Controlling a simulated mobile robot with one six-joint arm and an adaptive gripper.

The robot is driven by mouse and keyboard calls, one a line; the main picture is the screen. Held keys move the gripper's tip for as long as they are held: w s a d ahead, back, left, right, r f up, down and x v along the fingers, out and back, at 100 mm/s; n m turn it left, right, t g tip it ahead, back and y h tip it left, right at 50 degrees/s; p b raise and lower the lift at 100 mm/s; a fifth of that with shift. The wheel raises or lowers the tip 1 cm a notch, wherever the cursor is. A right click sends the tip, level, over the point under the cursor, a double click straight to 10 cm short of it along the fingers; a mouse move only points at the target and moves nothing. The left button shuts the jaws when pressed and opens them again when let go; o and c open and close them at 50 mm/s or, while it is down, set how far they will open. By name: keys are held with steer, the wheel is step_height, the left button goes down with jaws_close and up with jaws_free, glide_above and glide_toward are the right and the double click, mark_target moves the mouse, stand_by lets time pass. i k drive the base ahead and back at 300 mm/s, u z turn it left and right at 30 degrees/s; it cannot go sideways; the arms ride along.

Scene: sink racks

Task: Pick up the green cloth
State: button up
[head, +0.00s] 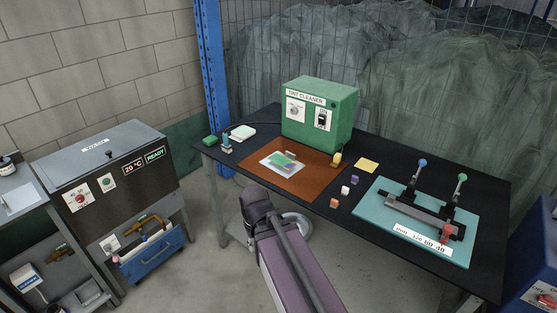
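A small green folded piece (210,141), which may be the green cloth, lies at the left end of the black table. It is too small to tell whether it is cloth or a sponge. Another flat green piece (283,158) lies on a pale sheet on the brown mat (310,182). My arm rises from the bottom middle, in front of the table. Its dark joint shows before the table's front edge. I cannot make out my gripper's fingers in the head view, and nothing is seen held.
A green tint cleaner box (320,112) stands at the back of the table. A teal plate with a lever fixture (420,225) is at the right. Small blocks and a yellow pad (366,165) lie between. A grey steel cabinet (108,185) stands at the left, with floor between.

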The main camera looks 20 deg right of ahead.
mark_target(211, 140)
steer(key=u, duration=0.4)
steer(key=i, duration=1.6)
steer(key=z, duration=0.55)
